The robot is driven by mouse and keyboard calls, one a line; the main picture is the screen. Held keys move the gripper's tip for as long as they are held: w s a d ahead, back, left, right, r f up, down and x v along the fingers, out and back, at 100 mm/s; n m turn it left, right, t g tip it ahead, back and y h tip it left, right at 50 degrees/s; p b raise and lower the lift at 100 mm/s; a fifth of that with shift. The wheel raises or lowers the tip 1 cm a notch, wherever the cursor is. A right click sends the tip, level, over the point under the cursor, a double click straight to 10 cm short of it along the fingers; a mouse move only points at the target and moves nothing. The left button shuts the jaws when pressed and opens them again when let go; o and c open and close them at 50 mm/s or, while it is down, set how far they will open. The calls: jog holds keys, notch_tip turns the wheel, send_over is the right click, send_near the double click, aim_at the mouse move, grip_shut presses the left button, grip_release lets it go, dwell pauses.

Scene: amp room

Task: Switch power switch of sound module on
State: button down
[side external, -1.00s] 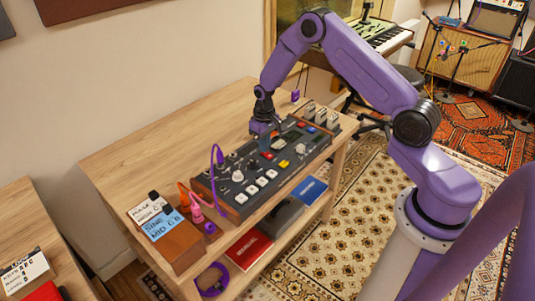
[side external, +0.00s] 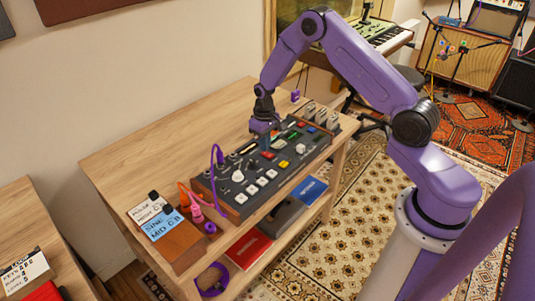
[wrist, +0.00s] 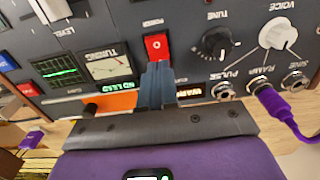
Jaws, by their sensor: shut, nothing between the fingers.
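The sound module (side external: 237,196) is a dark panel with knobs, buttons and jacks, lying on the wooden table. Its power switch (wrist: 157,45) is a red rocker, seen in the wrist view under a small label. My gripper (wrist: 155,75) is shut and empty, with its fingertips at the lower edge of the red switch in the picture. I cannot tell whether they touch it. The fingers hide the panel just below the switch. In the side view my gripper (side external: 265,137) is over the back edge of the module, and the switch cannot be made out.
A purple cable (wrist: 285,110) is plugged into a jack right of the fingers. A tuning meter (wrist: 108,65) and a tune knob (wrist: 214,43) flank the switch. Label blocks (side external: 166,224) stand at the table's near left end. The table's back left (side external: 160,140) is clear.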

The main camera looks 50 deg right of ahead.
aim_at(264, 153)
jog(key=shift+r, duration=2.85)
jog(key=s+a+r+n, duration=0.6)
jog(key=s+a+r, duration=0.6)
jog(key=s+a, duration=0.2)
jog(key=s+r+n, duration=0.2)
jog(key=s+n, duration=0.1)
jog(key=s, duration=0.8)
jog(key=s+d+r+n, duration=0.1)
jog(key=s+r+n, duration=0.2)
jog(key=s, duration=0.9)
jog(key=shift+d+r+n, duration=0.2)
jog(key=shift+d+n, duration=0.1)
